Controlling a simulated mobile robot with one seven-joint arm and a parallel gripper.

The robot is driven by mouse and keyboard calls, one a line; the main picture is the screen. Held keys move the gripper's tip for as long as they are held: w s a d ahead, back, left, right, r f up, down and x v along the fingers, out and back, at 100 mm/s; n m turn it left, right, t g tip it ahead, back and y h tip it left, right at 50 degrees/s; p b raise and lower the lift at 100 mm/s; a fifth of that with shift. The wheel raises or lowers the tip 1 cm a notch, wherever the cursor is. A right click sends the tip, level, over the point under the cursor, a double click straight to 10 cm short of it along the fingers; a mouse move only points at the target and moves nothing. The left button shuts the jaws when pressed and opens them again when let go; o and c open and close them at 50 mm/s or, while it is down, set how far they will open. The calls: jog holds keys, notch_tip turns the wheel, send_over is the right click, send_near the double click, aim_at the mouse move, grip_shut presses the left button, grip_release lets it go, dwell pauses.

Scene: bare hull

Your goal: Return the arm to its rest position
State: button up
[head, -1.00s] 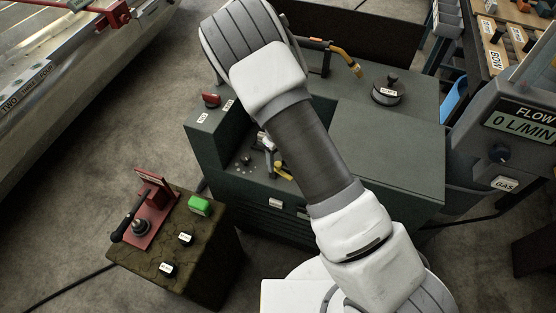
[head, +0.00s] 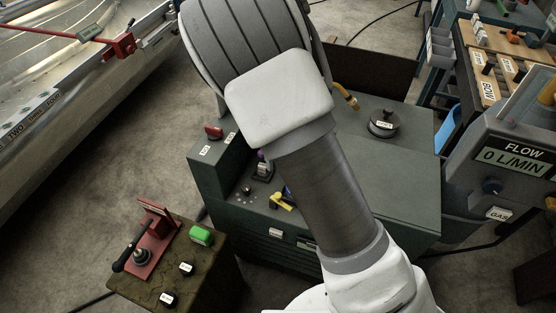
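My arm (head: 330,190) rises from the lower right of the head view and reaches up to the top middle, with its large ribbed joint (head: 245,45) close to the camera. My gripper is not in view, so I cannot see whether it is open or holds anything. The arm stands in front of a dark green cabinet (head: 400,195) and hides part of its top.
A small bench (head: 215,265) with a red lever fixture (head: 150,240) and a green button (head: 201,235) stands at lower left. A flow meter box (head: 510,160) reading 0 L/MIN is at right. A metal hull (head: 60,85) lies at upper left. Concrete floor between is clear.

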dwell(0.4)
jog(key=s+d+r+n+t+y, duration=0.1)
jog(key=s+d+r+n, duration=0.25)
jog(key=r+n, duration=0.45)
jog(key=s+d+r+n+t+y, duration=0.1)
jog(key=s+d+r+n+y, duration=0.3)
jog(key=r, duration=0.6)
jog(key=s+d+r+n+t+h, duration=0.1)
jog(key=s+d+r+n+h, duration=0.1)
jog(key=s+n, duration=0.5)
jog(key=s+d+r+n+t+h, duration=0.2)
jog(key=s+d+r+n+h, duration=0.1)
jog(key=s+d+r+n, duration=0.2)
jog(key=s+n, duration=0.2)
jog(key=n, duration=0.1)
jog(key=shift+s+r+t, duration=0.2)
jog(key=shift+s+t, duration=0.1)
jog(key=shift+s, duration=0.1)
